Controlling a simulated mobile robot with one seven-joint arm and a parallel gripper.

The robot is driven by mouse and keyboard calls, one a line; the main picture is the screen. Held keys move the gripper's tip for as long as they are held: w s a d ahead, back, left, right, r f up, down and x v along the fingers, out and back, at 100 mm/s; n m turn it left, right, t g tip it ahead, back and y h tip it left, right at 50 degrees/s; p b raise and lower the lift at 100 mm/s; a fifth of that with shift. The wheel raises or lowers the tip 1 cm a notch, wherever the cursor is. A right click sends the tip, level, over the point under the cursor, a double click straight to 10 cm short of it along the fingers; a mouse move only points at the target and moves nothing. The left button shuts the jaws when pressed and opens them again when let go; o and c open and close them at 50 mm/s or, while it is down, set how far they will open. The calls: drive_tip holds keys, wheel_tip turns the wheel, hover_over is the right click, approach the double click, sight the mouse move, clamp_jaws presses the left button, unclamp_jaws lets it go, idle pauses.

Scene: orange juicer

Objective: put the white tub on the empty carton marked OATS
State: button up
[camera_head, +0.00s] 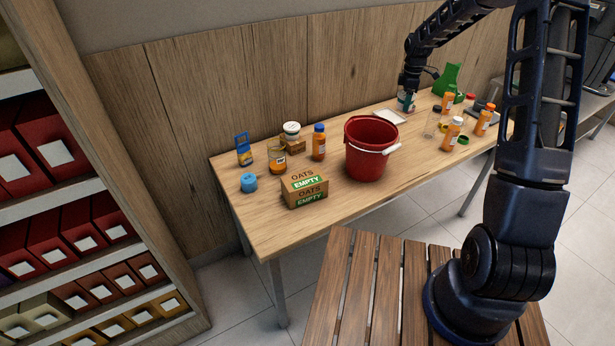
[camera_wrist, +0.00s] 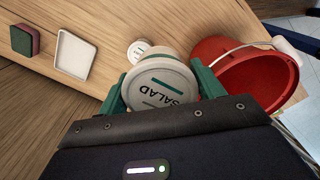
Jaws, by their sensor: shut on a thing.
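My gripper (camera_head: 407,93) is at the far back part of the table, behind the red bucket. In the wrist view my gripper (camera_wrist: 162,92) has its green fingers on both sides of a white tub (camera_wrist: 160,85) and is shut on it. The tub's round lid reads SALAD. In the head view the held tub is small and mostly hidden. The carton marked OATS and EMPTY (camera_head: 304,187) sits near the table's front left edge, well away from my gripper. Its visible top looks bare.
The red bucket (camera_head: 369,148) stands between my gripper and the carton. A white tray (camera_head: 388,117) lies near my gripper. Several bottles crowd the right.

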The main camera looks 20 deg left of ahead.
drive_tip(key=s+a+r+n, duration=0.2)
drive_tip(key=s+a, duration=0.5)
drive_tip(key=a, duration=0.2)
drive_tip(key=s+a+r+n, duration=0.2)
drive_tip(key=s+a, duration=0.5)
drive_tip(key=a, duration=0.2)
wheel_tip(320, 180, up, 2)
drive_tip(key=n, duration=0.4)
hover_over(305, 178)
wheel_tip(305, 178, down, 19)
drive_tip(key=shift+s+f, duration=0.1)
drive_tip(key=o, duration=1.1)
drive_tip(key=shift+c, duration=0.2)
wheel_tip(305, 178, up, 12)
